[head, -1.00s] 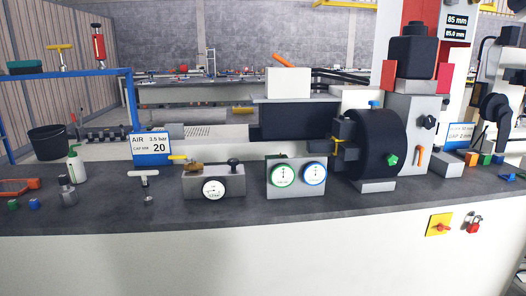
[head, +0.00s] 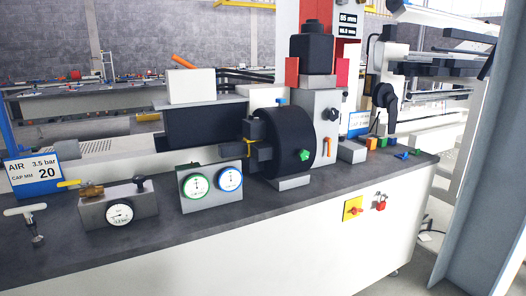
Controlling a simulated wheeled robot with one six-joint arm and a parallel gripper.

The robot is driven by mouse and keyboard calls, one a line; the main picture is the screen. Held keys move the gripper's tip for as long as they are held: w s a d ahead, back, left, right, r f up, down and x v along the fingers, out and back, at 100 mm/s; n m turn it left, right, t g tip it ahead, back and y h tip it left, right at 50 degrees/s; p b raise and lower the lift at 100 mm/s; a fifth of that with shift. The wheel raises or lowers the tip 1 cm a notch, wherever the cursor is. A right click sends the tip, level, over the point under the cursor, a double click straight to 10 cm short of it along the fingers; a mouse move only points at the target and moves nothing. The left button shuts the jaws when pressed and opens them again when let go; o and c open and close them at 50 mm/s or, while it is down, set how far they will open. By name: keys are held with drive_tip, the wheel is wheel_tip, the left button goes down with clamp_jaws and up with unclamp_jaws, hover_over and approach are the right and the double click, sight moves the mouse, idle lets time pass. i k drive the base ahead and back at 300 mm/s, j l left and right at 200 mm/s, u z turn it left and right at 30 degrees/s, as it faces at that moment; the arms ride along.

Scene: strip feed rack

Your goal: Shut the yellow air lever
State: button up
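The yellow air lever (head: 69,183) sits on a brass valve (head: 91,191) at the left of the dark bench. The lever points left, roughly level, away from the valve body. The valve is on top of a grey block (head: 112,208) with a round white gauge (head: 120,215) on its front and a black knob behind. My gripper is not in the head view, so I cannot see its state.
A blue AIR sign (head: 36,175) stands behind the lever. A T-handled tool (head: 30,212) stands to its left. Right are a box with two gauges (head: 211,184) and a big black cylinder (head: 285,138). Bare bench (head: 70,250) lies in front of the valve block.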

sight(78, 182)
drive_tip(key=z, duration=1.55)
drive_tip(key=u, duration=2.95)
